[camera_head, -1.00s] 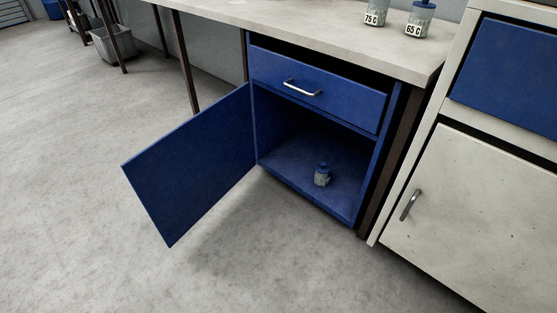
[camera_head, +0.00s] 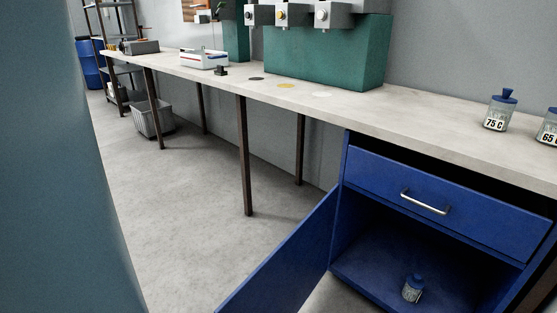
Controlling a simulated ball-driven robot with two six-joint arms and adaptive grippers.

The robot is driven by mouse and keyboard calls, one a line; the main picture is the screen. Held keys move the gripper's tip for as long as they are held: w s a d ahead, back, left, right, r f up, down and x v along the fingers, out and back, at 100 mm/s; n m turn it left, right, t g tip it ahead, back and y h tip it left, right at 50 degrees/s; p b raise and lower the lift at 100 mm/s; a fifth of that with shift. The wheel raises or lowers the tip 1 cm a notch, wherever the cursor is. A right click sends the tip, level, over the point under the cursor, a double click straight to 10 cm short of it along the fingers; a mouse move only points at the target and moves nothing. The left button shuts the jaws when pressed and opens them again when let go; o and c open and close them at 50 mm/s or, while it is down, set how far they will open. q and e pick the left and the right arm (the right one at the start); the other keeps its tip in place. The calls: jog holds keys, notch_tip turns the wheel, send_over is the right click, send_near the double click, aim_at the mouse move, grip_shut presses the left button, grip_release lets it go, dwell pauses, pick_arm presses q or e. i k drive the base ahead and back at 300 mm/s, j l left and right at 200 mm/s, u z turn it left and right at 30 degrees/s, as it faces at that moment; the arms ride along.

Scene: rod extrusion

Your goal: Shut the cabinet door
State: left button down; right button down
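The blue cabinet (camera_head: 347,163) stands under the worktop at the lower right. Its door (camera_head: 292,266) is hinged on the left side and stands wide open, swung out over the floor; its lower part is cut off by the bottom edge. Inside the open compartment, a small jar with a blue lid (camera_head: 412,289) stands on the cabinet floor. Above the compartment is a drawer with a metal handle (camera_head: 425,203); it looks almost closed. Neither of my grippers shows in the head view.
A long worktop (camera_head: 440,126) on dark legs carries jars marked 75 C (camera_head: 497,110) and 65 C (camera_head: 548,127), a green machine (camera_head: 328,62) and a white box (camera_head: 204,59). A grey bin (camera_head: 152,118) stands below. A large blue-grey surface (camera_head: 55,180) blocks the left edge. Floor between is clear.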

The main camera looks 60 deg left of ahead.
aim_at(284, 281)
jog(key=k+j, duration=0.1)
jog(key=j, duration=0.35)
jog(key=k+j, duration=0.15)
jog(key=j, duration=0.25)
jog(key=k+j, duration=0.1)
jog(key=j, duration=0.35)
jog(key=k+j, duration=0.15)
jog(key=j, duration=0.25)
jog(key=k+j, duration=0.1)
jog(key=j, duration=0.35)
jog(key=k+j, duration=0.15)
jog(key=j, duration=0.25)
